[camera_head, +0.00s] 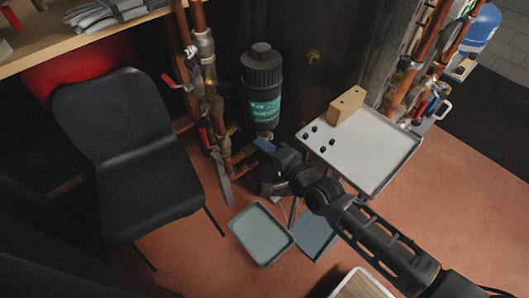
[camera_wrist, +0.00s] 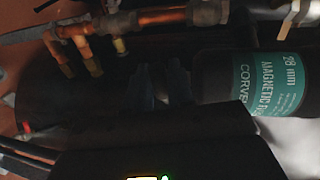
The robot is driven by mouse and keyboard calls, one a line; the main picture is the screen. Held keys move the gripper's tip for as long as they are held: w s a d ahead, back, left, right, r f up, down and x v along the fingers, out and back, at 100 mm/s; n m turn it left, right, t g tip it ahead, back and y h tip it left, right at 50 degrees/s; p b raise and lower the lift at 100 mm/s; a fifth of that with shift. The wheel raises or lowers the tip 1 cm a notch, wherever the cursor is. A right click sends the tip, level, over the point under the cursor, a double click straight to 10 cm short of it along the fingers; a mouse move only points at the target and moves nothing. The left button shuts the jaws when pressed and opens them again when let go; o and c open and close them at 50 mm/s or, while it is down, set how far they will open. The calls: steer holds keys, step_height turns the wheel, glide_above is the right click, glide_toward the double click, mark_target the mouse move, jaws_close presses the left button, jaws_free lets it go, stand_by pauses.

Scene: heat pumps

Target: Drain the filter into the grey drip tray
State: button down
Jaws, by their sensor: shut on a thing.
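The filter (camera_head: 262,82) is a black upright canister with a ribbed cap and a teal label, mounted beside the copper pipes. Its labelled body also shows at the right of the wrist view (camera_wrist: 225,75). My gripper (camera_head: 266,146) is just below the filter's lower end, shut on a small fitting there. In the wrist view the fingertips (camera_wrist: 165,95) are dark, and the held part is mostly hidden. A shallow grey tray (camera_head: 240,238) lies on the floor below and left of my gripper. A second, bluish-grey tray (camera_head: 322,247) lies beside it, partly hidden by my arm.
A table with a pale tray top (camera_head: 375,155) stands right of the filter, bearing a wooden block (camera_head: 346,105) and several small black pieces. A black chair (camera_head: 125,140) stands at left. Copper pipes with a red-handled valve (camera_head: 170,81) rise beside the filter.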

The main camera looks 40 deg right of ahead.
steer(key=shift+r+m, duration=0.15)
steer(key=shift+m, duration=0.15)
steer(key=c, duration=1.1)
jaws_free()
steer(key=shift+s, duration=0.1)
steer(key=shift+s+r, duration=0.25)
steer(key=shift+s, duration=1)
steer(key=shift+s+r, duration=0.25)
steer(key=shift+s, duration=1)
steer(key=shift+s+r, duration=0.25)
steer(key=shift+s, duration=1)
